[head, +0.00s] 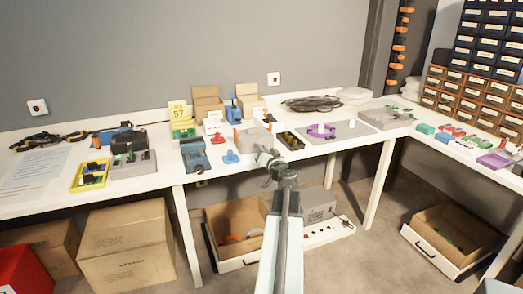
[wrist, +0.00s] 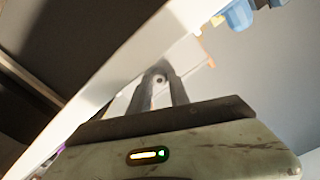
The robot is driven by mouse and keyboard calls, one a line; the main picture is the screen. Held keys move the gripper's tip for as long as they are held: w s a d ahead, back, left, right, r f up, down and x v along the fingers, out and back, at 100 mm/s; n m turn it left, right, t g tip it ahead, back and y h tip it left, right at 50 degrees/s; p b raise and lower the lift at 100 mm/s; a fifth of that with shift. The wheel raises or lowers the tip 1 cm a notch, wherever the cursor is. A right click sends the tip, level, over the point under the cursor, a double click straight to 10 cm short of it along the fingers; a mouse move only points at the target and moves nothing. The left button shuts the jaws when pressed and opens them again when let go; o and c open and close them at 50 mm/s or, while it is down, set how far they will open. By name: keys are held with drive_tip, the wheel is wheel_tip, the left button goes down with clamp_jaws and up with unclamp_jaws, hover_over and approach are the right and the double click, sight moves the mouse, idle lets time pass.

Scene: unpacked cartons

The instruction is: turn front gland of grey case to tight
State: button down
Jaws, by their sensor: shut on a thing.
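The grey case (head: 259,140) stands near the front edge of the white table in the head view, partly hidden behind my gripper (head: 266,157). My gripper is at the near side of the case. In the wrist view, my gripper (wrist: 158,82) has its two dark fingers closed around a small round grey piece with a dark centre, the front gland (wrist: 159,77). The fingers hide its sides. I cannot tell from these frames how far the gland is turned.
A blue device (head: 195,155) and a small blue part (head: 230,157) lie left of the case. A dark tray (head: 291,140) and a purple part (head: 321,131) are to the right. An open carton (head: 237,221) stands under the table.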

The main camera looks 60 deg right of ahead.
drive_tip(key=m, duration=0.4)
drive_tip(key=shift+m, duration=0.3)
drive_tip(key=shift+f+m, duration=0.15)
drive_tip(key=shift+m, duration=2.35)
drive_tip(key=shift+s, duration=0.1)
drive_tip(key=c, duration=1.2)
unclamp_jaws()
